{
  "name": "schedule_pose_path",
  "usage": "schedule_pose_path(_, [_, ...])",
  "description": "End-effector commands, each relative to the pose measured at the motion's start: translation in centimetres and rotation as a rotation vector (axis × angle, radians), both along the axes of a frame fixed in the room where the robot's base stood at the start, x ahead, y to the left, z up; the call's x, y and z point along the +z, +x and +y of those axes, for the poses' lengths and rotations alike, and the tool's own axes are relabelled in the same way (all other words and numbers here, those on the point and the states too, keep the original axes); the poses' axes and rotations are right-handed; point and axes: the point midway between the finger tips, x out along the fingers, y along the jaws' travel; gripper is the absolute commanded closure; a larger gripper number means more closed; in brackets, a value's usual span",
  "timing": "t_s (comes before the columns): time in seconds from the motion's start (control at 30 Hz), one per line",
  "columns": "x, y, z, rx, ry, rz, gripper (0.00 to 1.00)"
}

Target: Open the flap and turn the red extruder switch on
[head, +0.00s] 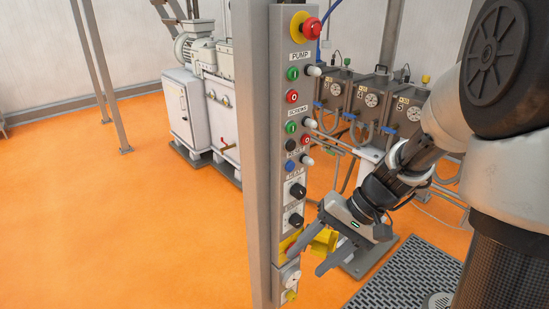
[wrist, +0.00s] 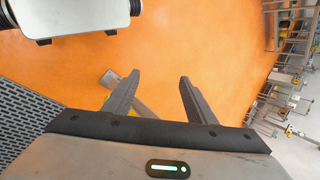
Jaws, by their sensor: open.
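The control panel (head: 279,80) is a narrow upright column. Near its bottom is a yellow fitting with a red part (head: 287,244), probably the extruder switch, partly covered by one finger. A yellow flap-like piece (head: 323,241) stands out to the right of the panel, behind and between my fingers; it looks swung open. My gripper (head: 304,262) is open and empty, its fingers pointing down-left at the panel's lower end. In the wrist view my gripper (wrist: 156,82) has a yellow piece (wrist: 141,109) beside its left finger; contact cannot be told. The red switch cannot be made out there.
Above are a red emergency button (head: 311,27), several push buttons and black knobs (head: 298,191). A grey round fitting (head: 291,276) and a yellow knob (head: 291,296) sit below. Metering machines (head: 370,98) stand behind. Orange floor (head: 130,220) is clear on the left.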

Motion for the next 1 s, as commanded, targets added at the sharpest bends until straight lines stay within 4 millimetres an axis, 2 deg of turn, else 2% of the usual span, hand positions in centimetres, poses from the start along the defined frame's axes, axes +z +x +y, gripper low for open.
schedule_pose_path(0.03, [-2.8,0.8,-0.3,-0.049,0.092,0.045,0.49])
schedule_pose_path(0.17, [-7.2,3.2,-1.0,-0.181,0.329,0.091,0.49])
schedule_pose_path(0.27, [-10.8,5.3,-2.2,-0.305,0.505,0.092,0.49])
schedule_pose_path(0.43, [-17.6,8.4,-5.9,-0.562,0.775,0.034,0.49])
schedule_pose_path(0.6, [-24.2,9.9,-10.1,-0.825,0.955,-0.072,0.49])
schedule_pose_path(0.7, [-27.1,10.0,-12.0,-0.94,1.009,-0.125,0.49])
schedule_pose_path(0.8, [-28.7,10.0,-13.0,-1.008,1.034,-0.16,0.49])
schedule_pose_path(1.0, [-29.3,10.8,-12.9,-1.037,1.042,-0.176,0.49])
